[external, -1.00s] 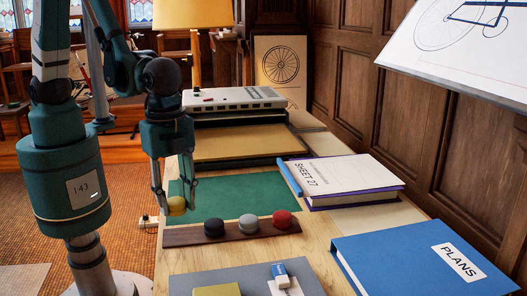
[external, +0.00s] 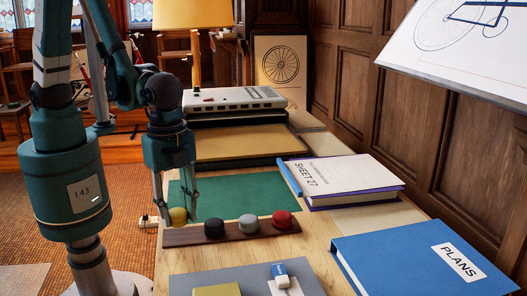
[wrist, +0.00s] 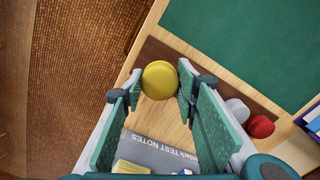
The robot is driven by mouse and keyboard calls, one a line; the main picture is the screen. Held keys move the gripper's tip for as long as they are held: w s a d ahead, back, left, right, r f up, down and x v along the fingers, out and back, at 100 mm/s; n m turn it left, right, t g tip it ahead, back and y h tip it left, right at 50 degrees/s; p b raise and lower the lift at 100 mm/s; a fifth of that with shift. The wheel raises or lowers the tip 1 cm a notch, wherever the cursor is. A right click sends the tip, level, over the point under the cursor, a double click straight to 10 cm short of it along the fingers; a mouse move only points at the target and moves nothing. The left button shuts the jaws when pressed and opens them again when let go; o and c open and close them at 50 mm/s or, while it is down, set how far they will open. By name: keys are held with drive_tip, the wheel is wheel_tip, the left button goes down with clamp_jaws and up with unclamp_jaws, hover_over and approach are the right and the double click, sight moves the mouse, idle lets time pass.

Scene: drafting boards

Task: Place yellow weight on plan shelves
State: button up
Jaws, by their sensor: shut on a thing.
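The yellow weight (external: 178,215) is a small round piece between the fingertips of my gripper (external: 177,205). My gripper is shut on it; both fingers flank it in the wrist view (wrist: 160,80). The weight is at the left end of the dark wooden strip (external: 186,238); I cannot tell whether it touches the strip. A black weight (external: 214,229), a grey weight (external: 248,224) and a red weight (external: 282,219) sit on the strip. A tiered stand (external: 240,145) at the back has a tan lower surface and a pale device (external: 235,98) on top; it may be the plan shelves.
A green mat (external: 250,192) lies behind the strip. A "SHEET 27" book (external: 345,174) and a blue "PLANS" binder (external: 410,265) lie to the right. A grey sheet with a small blue-and-white block (external: 279,270) is in front. A lamp (external: 194,20) stands behind the stand.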

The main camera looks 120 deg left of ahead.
sight(178, 224)
drive_tip(key=shift+f+b, duration=0.75)
drive_tip(key=shift+f, duration=1.05)
drive_tip(key=shift+f, duration=0.3)
drive_tip(key=o, duration=1.4)
drive_tip(key=shift+c, duration=0.2)
drive_tip(key=shift+r, duration=0.2)
drive_tip(key=shift+r, duration=5.8)
